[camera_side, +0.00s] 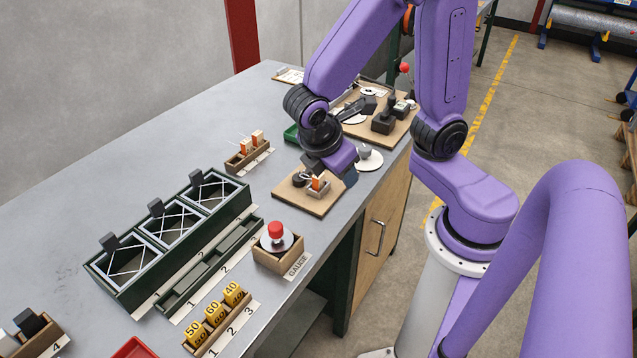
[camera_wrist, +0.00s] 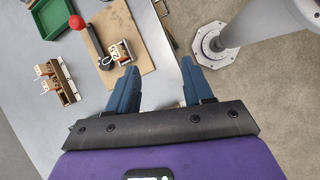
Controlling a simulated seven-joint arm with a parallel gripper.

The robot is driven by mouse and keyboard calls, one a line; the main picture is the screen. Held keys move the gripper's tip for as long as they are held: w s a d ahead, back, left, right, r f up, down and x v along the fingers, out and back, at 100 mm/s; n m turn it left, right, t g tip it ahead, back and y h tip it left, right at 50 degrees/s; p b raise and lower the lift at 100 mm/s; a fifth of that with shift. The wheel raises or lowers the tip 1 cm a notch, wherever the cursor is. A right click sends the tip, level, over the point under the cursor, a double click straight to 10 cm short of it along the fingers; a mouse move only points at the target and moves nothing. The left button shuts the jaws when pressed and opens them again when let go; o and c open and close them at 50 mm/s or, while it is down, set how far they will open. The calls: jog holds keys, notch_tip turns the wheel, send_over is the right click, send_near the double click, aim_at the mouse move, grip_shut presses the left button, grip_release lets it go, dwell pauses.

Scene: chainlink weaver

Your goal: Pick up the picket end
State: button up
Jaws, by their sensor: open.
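The frames do not make clear which piece is the picket end. One small piece with an orange and white tag (camera_side: 318,183) sits in a holder on a small wooden board (camera_side: 312,206); a tagged piece on a board also shows in the wrist view (camera_wrist: 119,52). Two more orange-tagged pieces stand in a wooden rack (camera_side: 248,156), at the left in the wrist view (camera_wrist: 66,88). My gripper (camera_side: 349,173) is beside and above the small board. In the wrist view its blue fingers (camera_wrist: 158,66) are apart with nothing between them.
A lever with a red knob (camera_wrist: 77,22) and a green tray (camera_wrist: 52,18) lie ahead in the wrist view. A red-topped gauge (camera_side: 276,236) stands in a box. Dark green bins (camera_side: 170,245) and numbered yellow pieces (camera_side: 213,313) occupy the near bench. The bench's far left is bare.

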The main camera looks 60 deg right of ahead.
jog(key=w+f+n+h, duration=0.2)
jog(key=w+n+h, duration=0.1)
jog(key=w+h, duration=0.6)
jog(key=y, duration=0.1)
send_near(315, 180)
jog(key=x, duration=0.3)
jog(key=shift+d+r, duration=0.1)
jog(key=shift+r, duration=0.25)
jog(key=shift+d+f, duration=0.15)
jog(key=shift+f, duration=0.15)
jog(key=shift+y, duration=0.3)
jog(key=shift+x, duration=3.55)
jog(key=shift+r, duration=0.1)
grip_shut()
